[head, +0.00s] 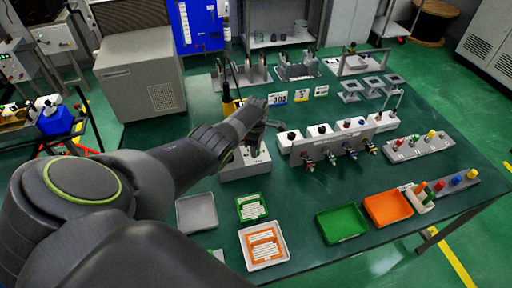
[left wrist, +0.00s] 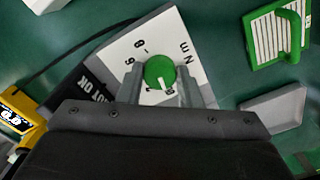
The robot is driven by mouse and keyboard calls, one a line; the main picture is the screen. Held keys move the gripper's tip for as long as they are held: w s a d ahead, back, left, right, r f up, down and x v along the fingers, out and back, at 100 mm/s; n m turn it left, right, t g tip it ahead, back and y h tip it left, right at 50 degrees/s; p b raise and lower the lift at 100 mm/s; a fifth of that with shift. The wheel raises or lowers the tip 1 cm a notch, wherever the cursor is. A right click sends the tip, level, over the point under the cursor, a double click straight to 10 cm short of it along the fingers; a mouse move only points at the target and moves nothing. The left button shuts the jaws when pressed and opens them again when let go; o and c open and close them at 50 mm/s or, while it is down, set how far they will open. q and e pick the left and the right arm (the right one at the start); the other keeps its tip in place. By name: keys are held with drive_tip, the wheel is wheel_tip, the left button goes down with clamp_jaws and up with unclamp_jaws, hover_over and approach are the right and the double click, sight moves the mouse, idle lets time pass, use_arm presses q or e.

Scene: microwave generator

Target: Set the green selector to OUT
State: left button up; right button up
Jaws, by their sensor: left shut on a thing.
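The green selector (left wrist: 158,70) is a round knob with a white pointer mark, on the white lettered top of a small box (left wrist: 195,48). My left gripper (left wrist: 160,84) is shut on it, with one finger on each side of the knob. The pointer mark faces the lower edge of the panel in the left wrist view, toward a character partly hidden by the gripper. I cannot read OUT on the panel. In the head view the box (head: 245,166) stands under my left gripper (head: 258,136), which hides the knob. My right gripper is not in view.
A yellow meter (left wrist: 18,120) and a cable lie beside the box. A grey tray (head: 197,213) and a green tray of white strips (head: 252,207) are in front. A white unit with several connectors (head: 340,136) stands close on the right.

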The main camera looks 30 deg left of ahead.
use_arm(q)
drive_tip(key=shift+w+a+r, duration=0.1)
drive_tip(key=o, duration=1)
wheel_tip(320, 180, up, 6)
drive_tip(key=shift+r+p, duration=0.15)
drive_tip(key=shift+p, duration=0.9)
wheel_tip(320, 180, up, 11)
drive_tip(key=shift+r+b, duration=0.1)
drive_tip(key=shift+b, duration=0.5)
